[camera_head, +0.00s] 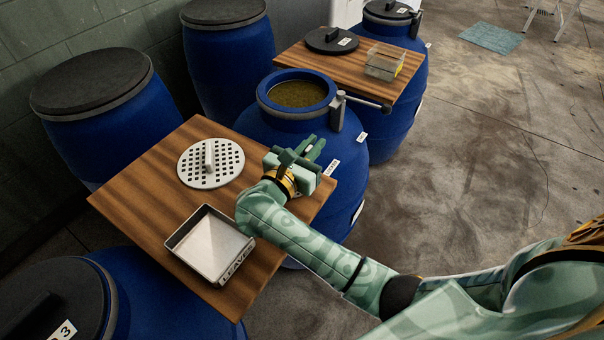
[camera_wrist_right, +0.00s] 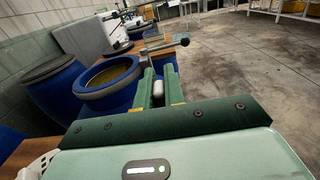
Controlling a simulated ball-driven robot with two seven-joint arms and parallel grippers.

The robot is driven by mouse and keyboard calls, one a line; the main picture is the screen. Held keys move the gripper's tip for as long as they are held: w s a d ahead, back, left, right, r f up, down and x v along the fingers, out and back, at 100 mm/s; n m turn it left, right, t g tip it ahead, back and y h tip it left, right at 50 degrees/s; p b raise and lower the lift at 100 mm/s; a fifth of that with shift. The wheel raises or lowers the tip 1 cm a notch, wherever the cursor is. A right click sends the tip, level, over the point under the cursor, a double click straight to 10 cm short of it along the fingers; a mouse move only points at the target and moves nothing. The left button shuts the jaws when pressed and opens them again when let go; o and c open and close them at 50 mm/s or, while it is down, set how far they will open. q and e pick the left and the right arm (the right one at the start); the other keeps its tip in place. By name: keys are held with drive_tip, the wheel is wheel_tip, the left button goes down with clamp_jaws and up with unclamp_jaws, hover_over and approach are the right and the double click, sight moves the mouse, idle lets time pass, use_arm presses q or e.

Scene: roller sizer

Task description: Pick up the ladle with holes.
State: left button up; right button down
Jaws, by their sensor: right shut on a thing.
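My right gripper (camera_head: 305,150) is above the right edge of the near wooden board, beside the open blue barrel. In the right wrist view, its two green fingers (camera_wrist_right: 158,85) are closed on a small pale, rounded thing (camera_wrist_right: 158,89). Most of that thing is hidden, so I cannot tell whether it is part of a ladle. No whole ladle with holes is clearly visible. A pale round plate with holes and a raised grip (camera_head: 211,163) lies on the board, apart from the gripper. My left gripper is not in view.
The wooden board (camera_head: 150,190) also carries a white tray (camera_head: 212,245) marked LEAVES. The open barrel (camera_head: 300,92) holds brownish contents, with a metal rod (camera_head: 365,101) at its rim. A second board (camera_head: 320,62) holds a clear container (camera_head: 384,62). Floor at right is free.

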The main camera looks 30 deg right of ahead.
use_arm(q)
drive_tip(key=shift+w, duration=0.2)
use_arm(e)
drive_tip(key=shift+d+f, duration=0.1)
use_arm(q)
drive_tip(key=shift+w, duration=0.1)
